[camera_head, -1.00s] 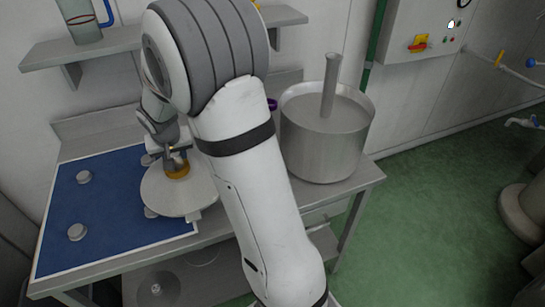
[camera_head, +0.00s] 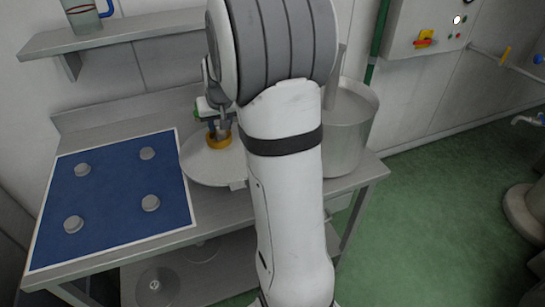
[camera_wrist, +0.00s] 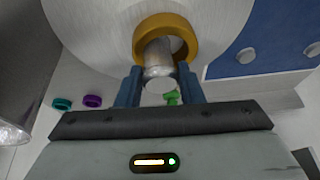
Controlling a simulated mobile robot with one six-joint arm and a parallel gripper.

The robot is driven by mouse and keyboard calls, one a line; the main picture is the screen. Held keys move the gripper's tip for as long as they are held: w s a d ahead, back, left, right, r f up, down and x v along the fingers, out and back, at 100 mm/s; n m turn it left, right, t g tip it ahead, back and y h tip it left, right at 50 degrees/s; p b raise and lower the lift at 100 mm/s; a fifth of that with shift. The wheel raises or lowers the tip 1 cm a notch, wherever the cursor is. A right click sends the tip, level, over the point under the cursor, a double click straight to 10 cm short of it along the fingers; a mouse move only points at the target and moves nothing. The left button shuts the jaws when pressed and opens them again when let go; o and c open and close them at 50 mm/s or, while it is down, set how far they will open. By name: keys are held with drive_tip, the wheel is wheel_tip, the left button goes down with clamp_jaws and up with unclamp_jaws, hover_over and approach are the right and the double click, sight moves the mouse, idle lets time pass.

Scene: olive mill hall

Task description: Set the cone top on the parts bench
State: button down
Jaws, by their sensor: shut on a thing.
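The cone top (camera_head: 205,168) is a wide, shallow grey metal disc with a yellow ring and a metal knob in its middle. In the head view it is over the bench, just right of the blue mat. My gripper (camera_wrist: 160,88) is shut on the knob; the disc (camera_wrist: 95,30) and yellow ring show beyond its blue fingers in the wrist view. The parts bench (camera_head: 125,258) is a grey metal table. I cannot tell whether the disc touches its top. My arm hides part of the disc's right side.
The blue mat (camera_head: 110,195) has a white border and several small grey round pads. A large metal pot (camera_head: 350,140) stands at the bench's right end, partly behind my arm. A wall shelf (camera_head: 110,32) is above. Teal (camera_wrist: 62,103) and purple (camera_wrist: 93,100) rings show in the wrist view.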

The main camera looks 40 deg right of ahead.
drive_tip(key=shift+s+d+r, duration=0.2)
drive_tip(key=shift+d+r, duration=0.05)
drive_tip(key=shift+d, duration=0.3)
drive_tip(key=shift+s+d+r, duration=0.15)
drive_tip(key=shift+d+r, duration=0.05)
drive_tip(key=shift+d, duration=0.35)
drive_tip(key=shift+s+d+f, duration=0.1)
drive_tip(key=shift+d+f, duration=0.05)
drive_tip(key=shift+d, duration=0.05)
drive_tip(key=shift+f+p, duration=0.3)
drive_tip(key=shift+f, duration=4.45)
drive_tip(key=c, duration=1)
unclamp_jaws()
drive_tip(key=shift+s+f, duration=0.1)
drive_tip(key=shift+f, duration=0.05)
drive_tip(key=shift+o, duration=0.2)
